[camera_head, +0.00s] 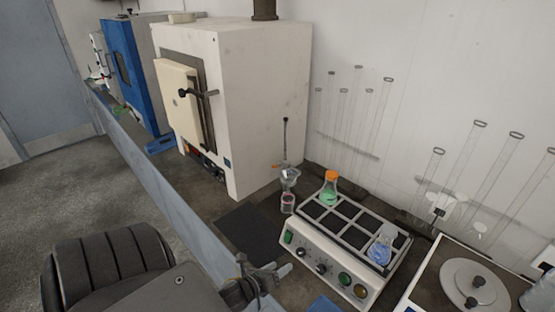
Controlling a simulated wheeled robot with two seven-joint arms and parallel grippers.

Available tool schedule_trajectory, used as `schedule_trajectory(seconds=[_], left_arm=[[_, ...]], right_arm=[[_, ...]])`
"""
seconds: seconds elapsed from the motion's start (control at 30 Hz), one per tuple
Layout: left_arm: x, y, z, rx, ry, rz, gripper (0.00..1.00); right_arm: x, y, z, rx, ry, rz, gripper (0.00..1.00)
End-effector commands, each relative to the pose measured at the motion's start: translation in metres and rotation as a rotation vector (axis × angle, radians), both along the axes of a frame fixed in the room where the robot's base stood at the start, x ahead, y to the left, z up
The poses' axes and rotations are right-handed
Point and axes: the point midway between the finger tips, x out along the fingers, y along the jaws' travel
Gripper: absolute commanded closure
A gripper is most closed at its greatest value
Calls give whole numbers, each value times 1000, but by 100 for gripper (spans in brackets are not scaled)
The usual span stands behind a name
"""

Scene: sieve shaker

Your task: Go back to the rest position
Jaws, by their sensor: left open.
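My left gripper (279,271) is open and empty, low in the middle of the head view. It is in front of the left end of the shaker (318,262), over the front edge of the bench. The shaker is a white box with knobs and lit buttons on its front and a dark rack on top. A flask with green liquid and an orange cap (329,190) stands at the rack's back left. A flask with blue contents (381,249) stands at its right end. My right gripper is not in view.
A large white furnace (262,100) stands left of the shaker, with a blue cabinet (125,75) beyond. A dark mat (250,234) lies before the furnace. A small glass vessel (288,196) stands behind the mat. A device with a round plate (474,283) is at right. Tall glass tubes (368,115) line the wall.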

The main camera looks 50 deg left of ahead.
Motion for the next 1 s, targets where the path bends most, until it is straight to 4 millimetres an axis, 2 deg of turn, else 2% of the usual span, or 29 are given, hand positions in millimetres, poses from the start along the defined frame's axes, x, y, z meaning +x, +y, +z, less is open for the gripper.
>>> schedule_trajectory(seconds=[0.37,0.47,0.57,0.7,0.8,0.9,1.0], left_arm=[[0,0,0,-2,0,1,48],[-1,-6,-2,-60,18,25,48],[-7,-26,-7,-251,80,112,48],[-28,-71,-11,-704,235,364,48],[-50,-102,-4,-1030,345,609,48],[-71,-120,6,-1249,414,833,48],[-88,-130,15,-1387,448,1015,48]], right_arm=[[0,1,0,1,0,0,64],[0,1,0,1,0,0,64],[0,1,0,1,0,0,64],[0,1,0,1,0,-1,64],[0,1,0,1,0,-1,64],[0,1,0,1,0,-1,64],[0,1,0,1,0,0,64]])
